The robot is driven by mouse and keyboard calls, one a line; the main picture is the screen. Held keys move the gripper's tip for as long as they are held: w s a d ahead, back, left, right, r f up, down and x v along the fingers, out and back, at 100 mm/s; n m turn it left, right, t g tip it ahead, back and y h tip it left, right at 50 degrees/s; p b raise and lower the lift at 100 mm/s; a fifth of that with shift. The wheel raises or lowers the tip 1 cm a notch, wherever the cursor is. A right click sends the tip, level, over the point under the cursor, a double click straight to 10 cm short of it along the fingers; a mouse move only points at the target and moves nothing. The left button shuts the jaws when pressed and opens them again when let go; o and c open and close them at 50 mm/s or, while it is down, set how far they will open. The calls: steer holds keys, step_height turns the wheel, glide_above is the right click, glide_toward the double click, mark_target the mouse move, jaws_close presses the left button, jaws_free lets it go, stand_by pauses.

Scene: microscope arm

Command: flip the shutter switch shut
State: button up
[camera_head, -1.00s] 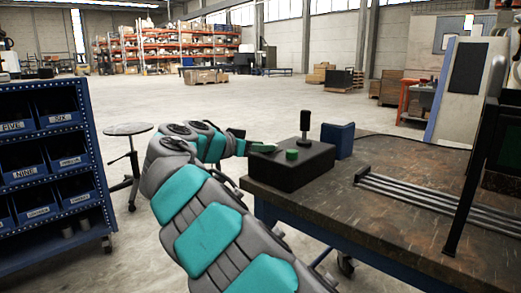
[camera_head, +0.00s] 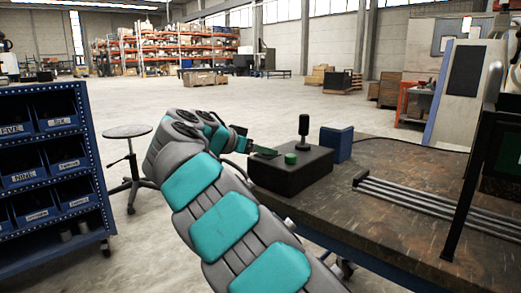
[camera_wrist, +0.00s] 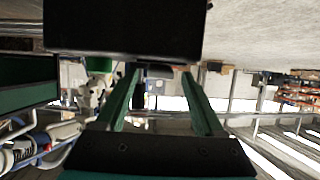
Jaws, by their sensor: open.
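A black control box (camera_head: 285,178) sits on the left end of the workbench. I cannot tell for sure which part is the shutter switch. My gripper (camera_head: 266,151) is at the box's left rim, close to the button. In the wrist view, my gripper (camera_wrist: 162,72) has its two green fingers spread apart. A small dark part shows between the fingertips; contact is unclear.
A blue block (camera_head: 337,143) stands just behind the box. Metal rails (camera_head: 425,202) and a dark upright post (camera_head: 470,185) are to the right on the workbench (camera_head: 400,240). A stool (camera_head: 128,132) and a blue bin rack (camera_head: 92,150) stand left.

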steer(key=v, duration=0.7)
steer(key=shift+s+a, duration=0.25)
steer(key=shift+s, duration=0.05)
steer(key=shift+r, duration=0.15)
